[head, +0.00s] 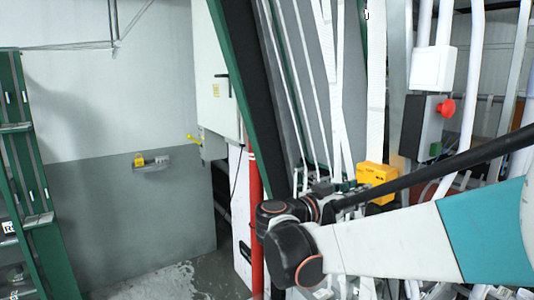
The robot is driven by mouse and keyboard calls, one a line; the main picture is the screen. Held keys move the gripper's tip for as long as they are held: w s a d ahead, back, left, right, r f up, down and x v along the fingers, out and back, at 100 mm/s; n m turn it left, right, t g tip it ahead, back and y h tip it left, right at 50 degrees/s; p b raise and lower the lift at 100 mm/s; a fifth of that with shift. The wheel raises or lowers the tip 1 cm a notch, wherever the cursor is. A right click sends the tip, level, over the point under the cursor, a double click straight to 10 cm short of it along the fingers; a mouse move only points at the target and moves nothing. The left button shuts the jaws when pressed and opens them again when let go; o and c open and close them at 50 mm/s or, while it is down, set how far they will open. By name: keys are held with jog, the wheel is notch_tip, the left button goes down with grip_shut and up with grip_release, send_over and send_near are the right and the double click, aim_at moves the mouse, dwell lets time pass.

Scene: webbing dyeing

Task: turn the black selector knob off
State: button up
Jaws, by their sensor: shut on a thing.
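I cannot make out a black selector knob. A grey control box (413,128) with a red mushroom button (446,107) hangs at the right, and a pale wall cabinet (212,65) with a yellow label stands left of the machine. My white and teal arm reaches in from the right to black joints in the lower middle. I cannot make out my gripper's fingers among or beyond these joints, nor what they touch.
A yellow box (376,181) sits just beyond my arm. White webbing straps (375,85) and a red pipe (254,215) stand close by. A green ladder (28,190) is at the left. The floor (175,283) at lower left is open and looks wet.

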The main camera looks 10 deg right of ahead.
jog(key=shift+s+r+n+b, duration=0.1)
jog(key=shift+n+b, duration=0.9)
jog(key=shift+n, duration=3.1)
jog(key=o, duration=1.1)
jog(key=shift+c, duration=0.2)
